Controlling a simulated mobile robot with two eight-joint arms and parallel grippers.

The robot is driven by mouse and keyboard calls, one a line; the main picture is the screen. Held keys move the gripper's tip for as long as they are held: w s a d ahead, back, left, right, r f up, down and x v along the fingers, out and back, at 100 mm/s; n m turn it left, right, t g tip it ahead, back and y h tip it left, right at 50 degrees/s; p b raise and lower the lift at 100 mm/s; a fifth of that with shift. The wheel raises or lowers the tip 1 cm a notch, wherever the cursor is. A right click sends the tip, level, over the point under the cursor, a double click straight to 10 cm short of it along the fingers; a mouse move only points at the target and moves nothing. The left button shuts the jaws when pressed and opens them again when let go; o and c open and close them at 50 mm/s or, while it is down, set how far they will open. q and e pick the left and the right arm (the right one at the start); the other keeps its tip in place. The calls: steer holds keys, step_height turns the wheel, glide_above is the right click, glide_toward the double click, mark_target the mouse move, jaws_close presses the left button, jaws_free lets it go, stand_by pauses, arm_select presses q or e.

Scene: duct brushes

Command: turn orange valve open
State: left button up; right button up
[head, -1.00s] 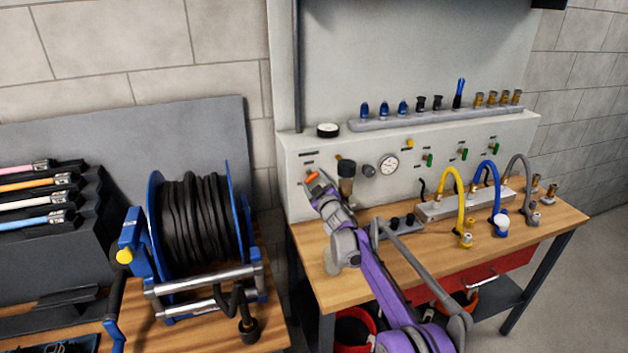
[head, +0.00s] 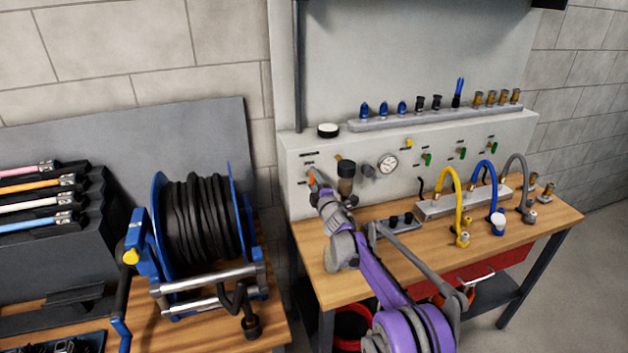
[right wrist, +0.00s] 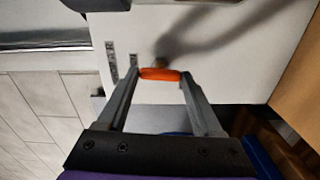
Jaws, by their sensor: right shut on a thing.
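The orange valve handle (head: 311,181) is on the left of the pale panel's front, above the wooden bench. My right gripper (head: 314,177) is shut on it. In the right wrist view the orange handle (right wrist: 160,74) spans between the two fingertips, against the white panel. In the head view the handle looks small and close to upright, partly covered by the gripper. The valve's body is mostly hidden. My left gripper is not in view.
A dark-topped filter unit (head: 346,180) stands just right of the gripper, with a pressure gauge (head: 387,164) beyond it. Yellow (head: 456,190) and blue hoses arch over the bench (head: 400,260). A hose reel (head: 200,235) stands at the left.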

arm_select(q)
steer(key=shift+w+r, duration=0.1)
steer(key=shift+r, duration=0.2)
arm_select(e)
steer(key=shift+n, duration=0.6)
steer(key=o, duration=1.4)
steer(key=shift+c, duration=0.2)
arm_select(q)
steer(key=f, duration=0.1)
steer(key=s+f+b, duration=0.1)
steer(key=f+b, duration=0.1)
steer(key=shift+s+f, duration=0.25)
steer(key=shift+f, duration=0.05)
arm_select(e)
steer(key=v, duration=1.1)
steer(key=shift+r, duration=0.1)
